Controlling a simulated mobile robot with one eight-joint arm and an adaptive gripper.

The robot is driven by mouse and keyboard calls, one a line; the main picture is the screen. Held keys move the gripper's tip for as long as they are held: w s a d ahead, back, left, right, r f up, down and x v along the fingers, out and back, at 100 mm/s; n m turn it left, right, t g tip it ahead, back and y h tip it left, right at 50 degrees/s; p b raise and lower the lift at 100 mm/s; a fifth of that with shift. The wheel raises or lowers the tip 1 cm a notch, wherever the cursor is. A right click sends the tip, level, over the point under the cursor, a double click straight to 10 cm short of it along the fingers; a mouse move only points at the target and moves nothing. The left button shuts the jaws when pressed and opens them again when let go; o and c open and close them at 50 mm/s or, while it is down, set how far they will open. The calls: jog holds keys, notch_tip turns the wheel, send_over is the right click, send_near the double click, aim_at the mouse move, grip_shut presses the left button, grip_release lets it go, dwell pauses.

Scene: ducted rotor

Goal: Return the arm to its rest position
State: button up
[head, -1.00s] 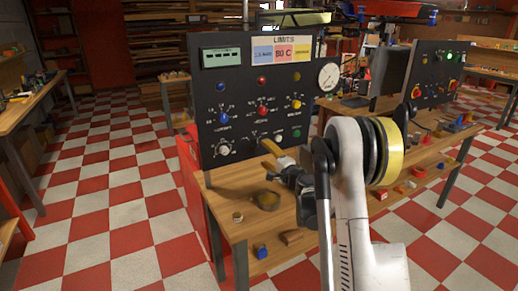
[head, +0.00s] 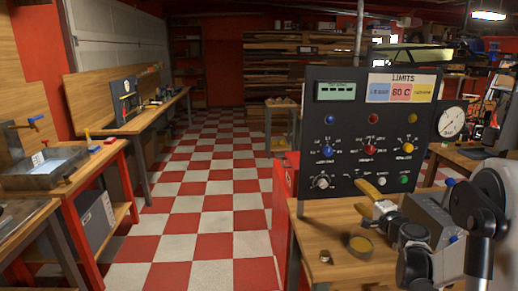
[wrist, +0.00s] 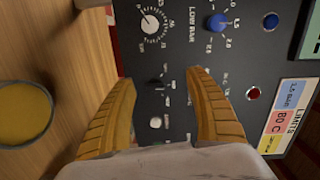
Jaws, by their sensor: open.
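My gripper (head: 372,198) is at the lower right of the head view, in front of the control panel and above the wooden bench. In the wrist view its two yellow ribbed fingers (wrist: 160,112) stand wide apart with nothing between them. The dark control panel (head: 345,150) with knobs, lights and a "LIMITS" label stands behind the fingers; it fills much of the wrist view (wrist: 178,60). My arm is bent at the right edge of the head view, and part of it is cut off.
A round yellow-topped dish (head: 361,245) and a small jar (head: 325,257) sit on the bench (head: 312,228) near my gripper. A pressure gauge (head: 451,122) is at the panel's right. Workbenches line the left. The checkered floor (head: 205,200) between is clear.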

jog(key=s+a+r+n+g+y, duration=0.1)
jog(key=s+a+r+n+g, duration=0.25)
jog(key=s+a, duration=0.45)
jog(key=s+a+r+n+g+y, duration=0.1)
jog(key=s+a+r+n+g, duration=0.1)
jog(key=s+a+n, duration=0.65)
jog(key=s+a+f+n+g+h, duration=0.1)
jog(key=s+f+g+h, duration=0.1)
jog(key=s, duration=0.9)
jog(key=s+a+f+n+g+h, duration=0.1)
jog(key=s+f, duration=0.3)
jog(key=s, duration=0.6)
jog(key=shift+s+a+f+n+g+h, duration=0.2)
jog(key=shift+s+a+n+g+h, duration=0.2)
jog(key=shift+a+n+g, duration=0.35)
